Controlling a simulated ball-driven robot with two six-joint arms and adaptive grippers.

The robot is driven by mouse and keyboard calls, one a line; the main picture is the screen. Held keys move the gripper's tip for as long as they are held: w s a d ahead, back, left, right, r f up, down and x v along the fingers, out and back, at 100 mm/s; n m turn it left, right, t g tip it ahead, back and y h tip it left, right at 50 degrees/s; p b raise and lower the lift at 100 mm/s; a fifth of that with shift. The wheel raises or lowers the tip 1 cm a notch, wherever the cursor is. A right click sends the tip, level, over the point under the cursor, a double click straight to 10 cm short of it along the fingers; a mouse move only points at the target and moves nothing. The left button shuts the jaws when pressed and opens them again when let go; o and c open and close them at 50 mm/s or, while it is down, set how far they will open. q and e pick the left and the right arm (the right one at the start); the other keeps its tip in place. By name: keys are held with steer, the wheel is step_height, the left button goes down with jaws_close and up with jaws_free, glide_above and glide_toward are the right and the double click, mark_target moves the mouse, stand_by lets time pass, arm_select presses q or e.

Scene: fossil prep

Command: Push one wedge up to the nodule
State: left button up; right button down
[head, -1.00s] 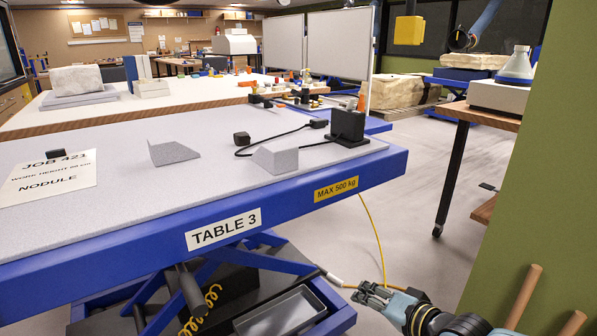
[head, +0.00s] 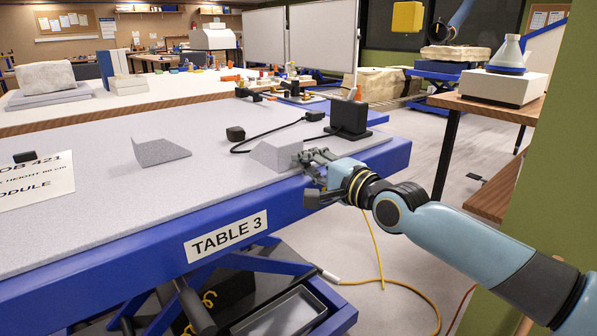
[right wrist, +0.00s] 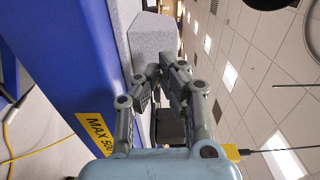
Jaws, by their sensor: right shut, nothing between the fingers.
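Two grey speckled wedges lie on the grey top of Table 3 (head: 90,211). One wedge (head: 162,151) is left of centre; the other wedge (head: 272,154) is near the front right edge. My right gripper (head: 312,158) is shut and empty, right beside the right-hand wedge. In the right wrist view this wedge (right wrist: 152,36) is just beyond the fingertips (right wrist: 165,66); I cannot tell if they touch it. A sign reading "NODULE" (head: 35,184) lies at the left, but no nodule is clearly seen on this table. My left gripper is not in view.
The table's blue edge (head: 130,252) runs along the front. The top between the two wedges is clear. Another table with a pale block (head: 40,76) stands behind.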

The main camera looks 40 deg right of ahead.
mark_target(275, 149)
steer(key=shift+w+a+f+b, duration=0.1)
steer(key=shift+w+b, duration=0.35)
steer(key=shift+w, duration=0.9)
steer(key=shift+w, duration=0.1)
